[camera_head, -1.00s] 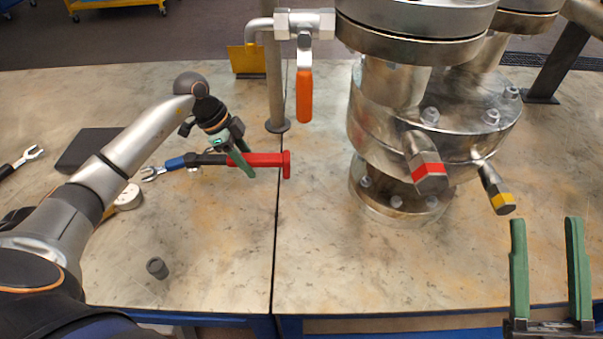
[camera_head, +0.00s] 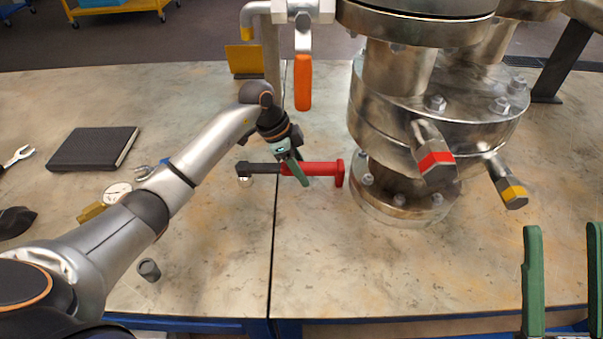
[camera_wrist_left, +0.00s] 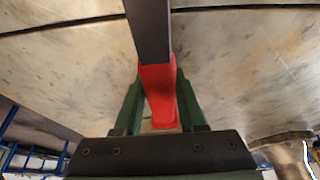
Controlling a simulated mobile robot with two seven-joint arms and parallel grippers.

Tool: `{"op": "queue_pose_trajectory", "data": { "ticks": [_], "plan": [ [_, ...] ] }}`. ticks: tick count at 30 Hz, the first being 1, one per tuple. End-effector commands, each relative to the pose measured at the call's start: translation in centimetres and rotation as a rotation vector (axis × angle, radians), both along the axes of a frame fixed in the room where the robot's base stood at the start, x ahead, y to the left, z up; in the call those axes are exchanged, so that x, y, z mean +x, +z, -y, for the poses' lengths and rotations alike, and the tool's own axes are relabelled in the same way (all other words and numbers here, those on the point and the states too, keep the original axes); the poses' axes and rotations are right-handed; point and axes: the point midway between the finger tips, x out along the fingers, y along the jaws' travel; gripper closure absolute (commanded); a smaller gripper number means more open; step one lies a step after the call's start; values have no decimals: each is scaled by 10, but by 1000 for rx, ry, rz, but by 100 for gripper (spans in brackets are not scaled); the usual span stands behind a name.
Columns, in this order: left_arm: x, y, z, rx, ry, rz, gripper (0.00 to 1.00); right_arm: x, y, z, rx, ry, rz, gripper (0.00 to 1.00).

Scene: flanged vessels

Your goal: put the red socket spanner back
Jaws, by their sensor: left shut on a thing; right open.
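The red socket spanner (camera_head: 320,168) has a red handle and a dark shaft. It lies level across the head view, over the seam between the table tops, with its red end close to the vessel's base. My left gripper (camera_head: 298,174) is shut on the red handle. In the left wrist view the red handle (camera_wrist_left: 160,90) sits between the green fingers, with the dark shaft (camera_wrist_left: 149,30) running away from them. Whether the spanner is clear of the table is hard to tell. My right gripper (camera_head: 565,230) is open and empty at the lower right.
A flanged steel vessel (camera_head: 395,125) with red-marked (camera_head: 435,160) and yellow-marked (camera_head: 513,193) stubs stands at right. An orange-handled valve (camera_head: 303,82) hangs behind the spanner. A dark notebook (camera_head: 93,149), gauge (camera_head: 117,190), another spanner (camera_head: 145,172) and small dark cylinder (camera_head: 149,269) lie left.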

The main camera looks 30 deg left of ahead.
Motion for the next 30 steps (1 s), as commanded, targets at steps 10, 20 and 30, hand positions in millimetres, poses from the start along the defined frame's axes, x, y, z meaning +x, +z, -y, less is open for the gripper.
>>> {"op": "queue_pose_trajectory", "data": {
  "ticks": [10, 20, 30],
  "plan": [
    [0, -1, 0, 1, 1, -2, 40, 0, 1, -1, 1, 4, 3, 50],
    [0, 0, 0, 1, 1, -1, 30, -1, 2, -1, 0, 5, 2, 50],
    [-8, 49, -18, 3, 2, 3, 30, -2, 22, -1, -16, -4, 17, 50]
  ]
}}
